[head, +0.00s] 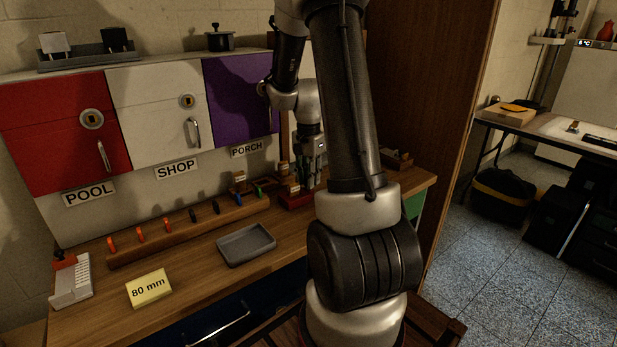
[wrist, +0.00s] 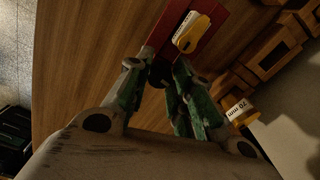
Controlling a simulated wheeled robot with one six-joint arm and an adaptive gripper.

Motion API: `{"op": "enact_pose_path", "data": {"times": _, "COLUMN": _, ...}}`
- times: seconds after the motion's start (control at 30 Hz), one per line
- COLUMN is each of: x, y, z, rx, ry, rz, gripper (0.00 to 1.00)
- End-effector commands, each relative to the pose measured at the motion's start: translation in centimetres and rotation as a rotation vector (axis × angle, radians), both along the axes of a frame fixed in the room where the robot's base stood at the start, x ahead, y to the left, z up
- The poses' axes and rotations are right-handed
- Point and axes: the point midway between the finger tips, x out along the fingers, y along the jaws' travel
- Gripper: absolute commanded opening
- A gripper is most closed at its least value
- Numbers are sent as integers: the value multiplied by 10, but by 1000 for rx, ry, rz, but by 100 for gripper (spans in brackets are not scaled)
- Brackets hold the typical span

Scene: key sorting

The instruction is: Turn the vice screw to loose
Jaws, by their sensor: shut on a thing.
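The red vice (head: 290,202) stands on the workbench at the back right, partly hidden behind my arm in the head view. In the wrist view the red vice (wrist: 218,18) is at the top, with a yellow block (wrist: 189,36) at its jaws. The dark round end of the vice screw (wrist: 158,76) sits at the near end of the vice. My gripper (wrist: 156,68) points at it with a finger on each side, shut on it. In the head view my gripper (head: 312,174) is low over the vice. The turn of the screw cannot be read.
A wooden key rack (head: 190,228) with several coloured keys runs along the wall, left of the vice. Wooden blocks and a "70 mm" tag (wrist: 240,111) are close right of my fingers.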

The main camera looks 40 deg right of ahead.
Motion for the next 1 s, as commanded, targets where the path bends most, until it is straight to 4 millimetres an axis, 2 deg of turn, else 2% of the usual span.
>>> {"op": "enact_pose_path", "data": {"times": 0.2, "x": 0, "y": 0, "z": 0, "rx": 0, "ry": 0, "rz": 123, "gripper": 0}}
{"op": "enact_pose_path", "data": {"times": 0.47, "x": 0, "y": 0, "z": 0, "rx": 0, "ry": 0, "rz": 136, "gripper": 0}}
{"op": "enact_pose_path", "data": {"times": 0.5, "x": 0, "y": 0, "z": 0, "rx": 0, "ry": 0, "rz": 135, "gripper": 28}}
{"op": "enact_pose_path", "data": {"times": 0.6, "x": 0, "y": 0, "z": 0, "rx": 0, "ry": 0, "rz": 135, "gripper": 46}}
{"op": "enact_pose_path", "data": {"times": 0.87, "x": 0, "y": 0, "z": 0, "rx": 0, "ry": 0, "rz": 134, "gripper": 46}}
{"op": "enact_pose_path", "data": {"times": 1.0, "x": 1, "y": 0, "z": 7, "rx": -1, "ry": -1, "rz": 134, "gripper": 46}}
